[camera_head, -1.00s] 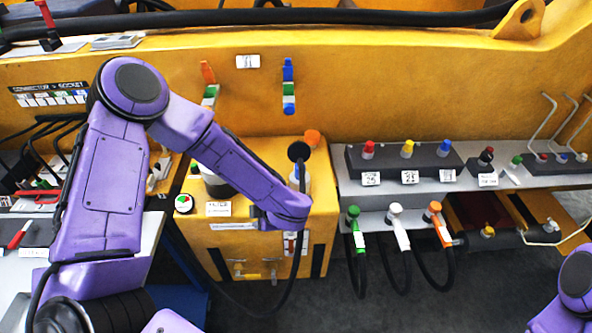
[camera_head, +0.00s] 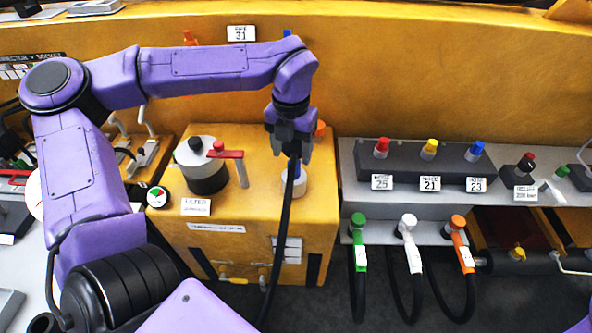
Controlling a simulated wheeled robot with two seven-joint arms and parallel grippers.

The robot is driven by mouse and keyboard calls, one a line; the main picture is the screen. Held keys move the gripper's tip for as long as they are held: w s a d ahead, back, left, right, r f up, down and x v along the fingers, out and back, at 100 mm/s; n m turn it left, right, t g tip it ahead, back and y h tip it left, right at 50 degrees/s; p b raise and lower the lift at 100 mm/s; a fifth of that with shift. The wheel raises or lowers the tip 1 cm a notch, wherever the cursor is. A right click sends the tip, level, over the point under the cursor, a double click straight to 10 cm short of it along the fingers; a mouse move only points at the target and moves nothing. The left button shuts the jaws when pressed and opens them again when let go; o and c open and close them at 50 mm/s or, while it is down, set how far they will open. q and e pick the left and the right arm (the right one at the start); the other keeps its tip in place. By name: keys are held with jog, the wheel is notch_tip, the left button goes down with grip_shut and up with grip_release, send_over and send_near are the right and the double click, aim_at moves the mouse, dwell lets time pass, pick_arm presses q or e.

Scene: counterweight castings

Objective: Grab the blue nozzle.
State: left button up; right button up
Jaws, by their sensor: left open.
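The blue nozzle (camera_head: 300,173) stands on top of the yellow cabinet (camera_head: 225,260), in a white holder or collar (camera_head: 294,185). Only a small blue part of it shows; its top is hidden by my left gripper and its black hose (camera_head: 281,240). The hose hangs down the cabinet front. My left gripper (camera_head: 292,155) points down directly above the nozzle, with open jaws close to its top. I cannot tell whether the jaws are around or touching it. My right gripper is out of view.
A filter pot (camera_head: 203,172) with a red-handled valve (camera_head: 226,154) stands left of the nozzle. An orange cap (camera_head: 320,130) is close behind the gripper. Green (camera_head: 360,240), white (camera_head: 410,245) and orange (camera_head: 460,245) nozzles with hoses hang from the grey shelf (camera_head: 385,222) on the right.

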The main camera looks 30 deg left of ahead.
aim_at(294, 162)
pick_arm(q)
jog(key=f, duration=0.2)
jog(key=f+p, duration=0.1)
jog(key=f, duration=0.2)
jog(key=shift+w+f+p, duration=0.35)
jog(key=shift+f+p, duration=0.05)
jog(key=shift+s, duration=0.1)
jog(key=shift+c, duration=0.3)
grip_shut()
